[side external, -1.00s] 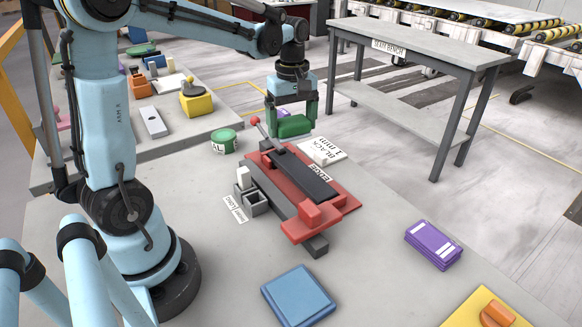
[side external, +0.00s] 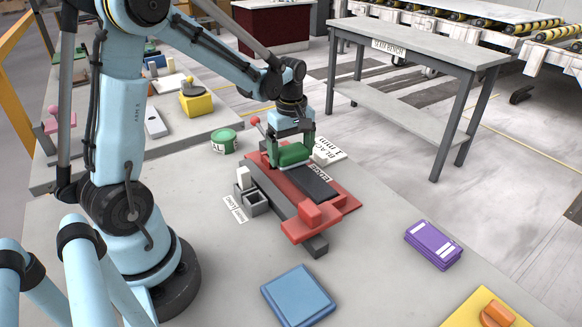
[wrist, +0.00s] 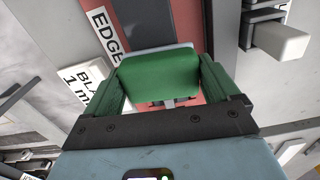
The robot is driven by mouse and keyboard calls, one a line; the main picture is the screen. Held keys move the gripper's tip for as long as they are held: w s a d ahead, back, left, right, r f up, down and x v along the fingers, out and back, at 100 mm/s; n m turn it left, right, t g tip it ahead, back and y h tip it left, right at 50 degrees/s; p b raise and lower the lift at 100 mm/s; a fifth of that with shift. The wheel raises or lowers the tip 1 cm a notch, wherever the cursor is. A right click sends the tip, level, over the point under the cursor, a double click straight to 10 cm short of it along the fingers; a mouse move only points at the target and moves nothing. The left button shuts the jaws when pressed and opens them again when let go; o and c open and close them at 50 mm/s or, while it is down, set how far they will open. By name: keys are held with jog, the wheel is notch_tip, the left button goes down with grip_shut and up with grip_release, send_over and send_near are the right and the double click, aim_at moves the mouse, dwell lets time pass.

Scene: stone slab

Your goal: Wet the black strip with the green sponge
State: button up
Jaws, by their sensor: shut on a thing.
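The green sponge (side external: 292,154) is held between the fingers of my gripper (side external: 291,150). In the wrist view the sponge (wrist: 160,76) sits between both green fingers. The black strip (side external: 315,183) lies on the red fixture (side external: 345,203), with a white label reading EDGE beside it. My gripper holds the sponge over the far end of the strip. I cannot tell whether the sponge touches the strip. The sponge and fingers hide that end. In the wrist view the strip (wrist: 144,20) shows just beyond the sponge.
A green tub (side external: 223,142) and a grey holder with a white block (side external: 244,178) stand left of the fixture. A white labelled block (side external: 329,152) lies behind it. A blue pad (side external: 298,296) and purple packs (side external: 433,245) lie in front, with bare slab between.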

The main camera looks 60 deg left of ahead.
aim_at(309, 180)
jog(key=shift+d, duration=0.5)
jog(key=shift+c, duration=0.4)
jog(key=shift+d+f, duration=0.15)
jog(key=shift+d, duration=2.9)
jog(key=shift+a, duration=3.6)
jog(key=shift+d, duration=3.8)
jog(key=shift+a+r, duration=0.15)
jog(key=shift+r, duration=3.95)
jog(key=shift+a, duration=0.1)
jog(key=a, duration=0.6)
jog(key=shift+a+f, duration=0.2)
jog(key=shift+a, duration=0.2)
jog(key=shift+f, duration=2.9)
